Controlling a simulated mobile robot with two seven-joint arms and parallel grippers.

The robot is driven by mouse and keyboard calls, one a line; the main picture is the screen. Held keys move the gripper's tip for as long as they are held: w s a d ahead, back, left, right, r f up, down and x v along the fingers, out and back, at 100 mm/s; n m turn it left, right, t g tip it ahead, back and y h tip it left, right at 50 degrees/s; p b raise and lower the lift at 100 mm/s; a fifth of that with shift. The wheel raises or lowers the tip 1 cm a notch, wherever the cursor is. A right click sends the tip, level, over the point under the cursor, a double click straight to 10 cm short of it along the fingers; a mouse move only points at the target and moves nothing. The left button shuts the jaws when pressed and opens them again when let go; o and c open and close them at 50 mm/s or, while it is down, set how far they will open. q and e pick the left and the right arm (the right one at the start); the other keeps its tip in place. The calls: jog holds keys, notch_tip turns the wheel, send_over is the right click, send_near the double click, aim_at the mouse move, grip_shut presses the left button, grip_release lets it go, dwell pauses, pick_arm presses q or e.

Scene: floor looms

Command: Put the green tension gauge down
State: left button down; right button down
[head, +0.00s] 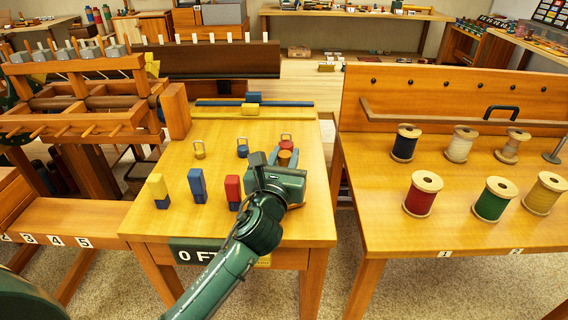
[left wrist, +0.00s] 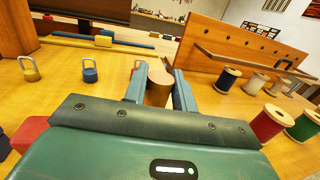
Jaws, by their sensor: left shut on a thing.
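My left gripper (head: 284,159) is shut on a brown piece (left wrist: 159,82) over the right side of the small wooden table. It shows between the two blue-grey fingers in the left wrist view; its lower part is hidden. I see no green on it, so I cannot tell whether it is the green tension gauge. I cannot tell whether it touches the tabletop. My right gripper is not in view.
Yellow (head: 157,187), blue (head: 197,184) and red (head: 233,189) blocks stand in the table's front row. Yellow (head: 199,153) and blue (head: 243,152) looped pieces stand behind. Thread spools (head: 422,194) fill the right table. A loom (head: 75,95) stands left.

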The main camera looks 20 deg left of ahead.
pick_arm(q)
jog(key=shift+f, duration=0.45)
jog(key=shift+r, duration=0.1)
jog(key=c, duration=1.6)
grip_release()
jog(key=shift+f, duration=0.2)
jog(key=o, duration=0.5)
jog(key=shift+c, duration=0.2)
jog(key=shift+r, duration=0.1)
jog(key=shift+s, duration=0.15)
jog(key=s+d, duration=0.1)
jog(key=s, duration=1)
jog(key=shift+s, duration=0.35)
